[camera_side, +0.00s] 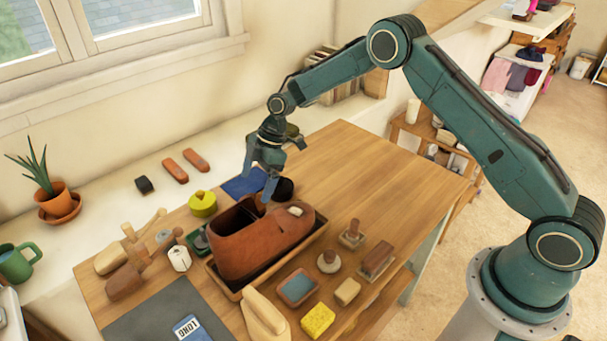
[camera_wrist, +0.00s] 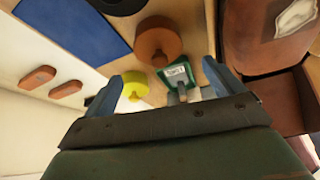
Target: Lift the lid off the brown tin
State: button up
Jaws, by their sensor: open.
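The brown tin (camera_wrist: 158,38) is round and shows in the wrist view with its lid on and a small knob (camera_wrist: 160,60) on the lid. In the side view I cannot make it out clearly behind my gripper and the shoe. My gripper (camera_side: 260,182) is open and empty above the table, behind the brown shoe. In the wrist view the two blue fingers of my gripper (camera_wrist: 163,86) are wide apart, with the brown tin beyond them, in the gap between their tips. Nothing is between the fingers that I can see held.
A yellow tin (camera_side: 203,205) stands left of my gripper, and a black tin (camera_side: 284,188) right of it. The large brown shoe (camera_side: 262,245) stands close in front in a wooden tray. A green labelled thing (camera_wrist: 185,72) lies beside the tins. The table's right back (camera_side: 365,160) is clear.

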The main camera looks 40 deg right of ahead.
jog(key=shift+x, duration=2.55)
jog(key=c, duration=1)
jog(key=shift+r, duration=0.15)
jog(key=shift+c, duration=0.2)
notch_tip(320, 180, up, 20)
